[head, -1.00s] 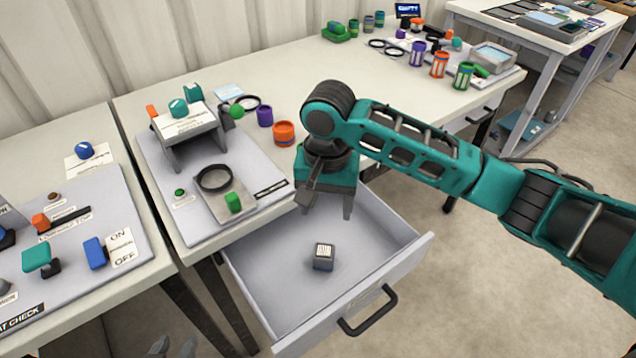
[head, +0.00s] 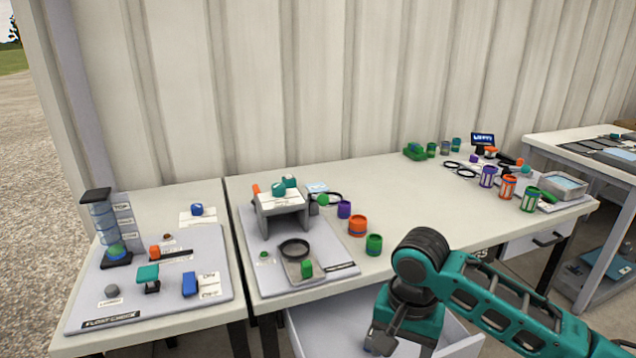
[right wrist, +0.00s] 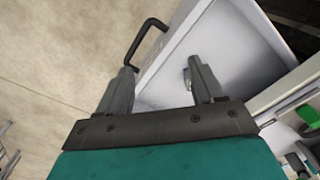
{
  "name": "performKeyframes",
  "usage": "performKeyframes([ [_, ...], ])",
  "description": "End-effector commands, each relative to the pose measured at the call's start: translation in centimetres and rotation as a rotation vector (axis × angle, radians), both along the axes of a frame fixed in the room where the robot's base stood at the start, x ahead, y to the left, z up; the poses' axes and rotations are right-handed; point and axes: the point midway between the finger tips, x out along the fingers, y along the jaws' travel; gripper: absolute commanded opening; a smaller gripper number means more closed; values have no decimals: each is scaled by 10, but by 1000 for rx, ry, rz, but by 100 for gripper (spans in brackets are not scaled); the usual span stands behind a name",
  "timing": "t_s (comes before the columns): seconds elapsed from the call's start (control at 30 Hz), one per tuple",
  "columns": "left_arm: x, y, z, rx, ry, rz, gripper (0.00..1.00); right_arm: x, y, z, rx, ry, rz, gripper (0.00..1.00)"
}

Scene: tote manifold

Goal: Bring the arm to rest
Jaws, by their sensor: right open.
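My right arm comes in from the right in the head view, and its gripper (head: 383,338) points down over the open drawer. The fingers are dark and partly cut off by the lower picture edge. In the right wrist view the same gripper (right wrist: 162,78) is open, with its fingers apart and nothing held between them. The pale drawer (head: 312,328) stands pulled out under the bench. In the right wrist view the drawer (right wrist: 235,45) lies below the fingers, with its dark handle (right wrist: 147,42) at the left. A small grey object by the right finger is mostly hidden. My left gripper is out of view.
The bench (head: 405,193) carries a grey stand (head: 281,212), a black ring (head: 294,248), and orange (head: 357,226), green (head: 374,245) and purple (head: 344,209) cups near the arm. A float-check board (head: 190,305) lies left. Open floor (right wrist: 50,60) shows beside the drawer.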

Motion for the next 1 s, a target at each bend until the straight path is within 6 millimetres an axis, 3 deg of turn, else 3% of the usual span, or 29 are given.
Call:
performKeyframes([
  [0.4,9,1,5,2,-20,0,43,-58,46,-36,184,-101,316,67],
  [0.57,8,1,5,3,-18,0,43,-87,50,-45,242,-195,424,67],
  [0.77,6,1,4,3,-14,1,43,-123,26,-54,217,-303,501,67],
  [1.0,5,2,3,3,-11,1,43,-166,-28,-60,73,-342,553,67],
])
